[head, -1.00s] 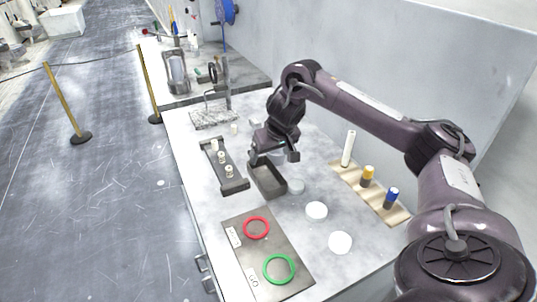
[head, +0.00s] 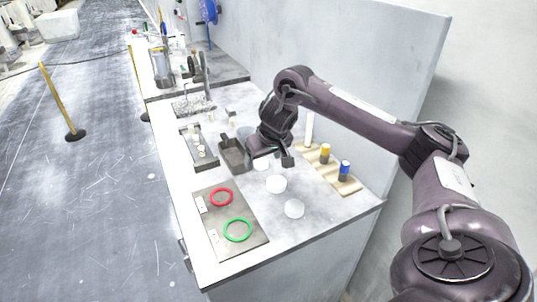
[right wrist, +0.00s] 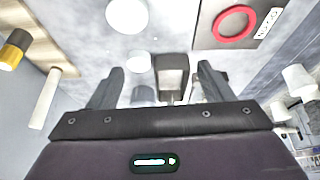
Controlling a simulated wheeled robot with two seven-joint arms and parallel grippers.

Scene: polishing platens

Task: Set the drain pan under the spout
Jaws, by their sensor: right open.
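The drain pan (head: 233,158) is a dark grey, open rectangular pan on the light worktop, right of the narrow tray. It also shows between the fingers in the right wrist view (right wrist: 172,68). My right gripper (head: 269,160) is open and empty. The spout cannot be picked out for certain; an upright metal stand (head: 206,75) is at the back. My left gripper is not in view.
A narrow tray (head: 203,160) with small white pieces lies left of the pan. A wooden strip (head: 345,184) holds yellow and blue capped bottles. A grey mat (head: 215,219) has red and green rings. A wire rack (head: 190,106) is behind.

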